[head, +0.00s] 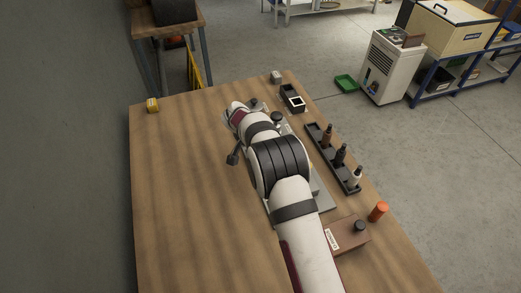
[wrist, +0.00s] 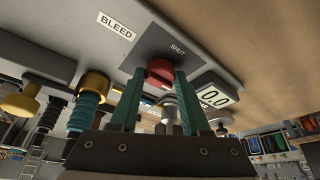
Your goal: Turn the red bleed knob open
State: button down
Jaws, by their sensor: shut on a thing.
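The red bleed knob (wrist: 160,71) shows in the wrist view, on a grey plate marked SHUT (wrist: 172,47) beside a BLEED label (wrist: 117,25). My gripper (wrist: 157,82) has its two green fingers on either side of the knob and is shut on it. The knob's turn angle cannot be read from this view. In the head view my arm covers the knob and the gripper.
In the wrist view a display reading 0.0 (wrist: 214,98) sits right of the knob, and a yellow knob (wrist: 92,84) sits left.

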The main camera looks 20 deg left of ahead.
jog(key=shift+c, duration=1.9)
grip_release()
jog(key=v, duration=1.5)
jog(key=shift+s+r, duration=0.2)
jog(key=shift+r, duration=0.15)
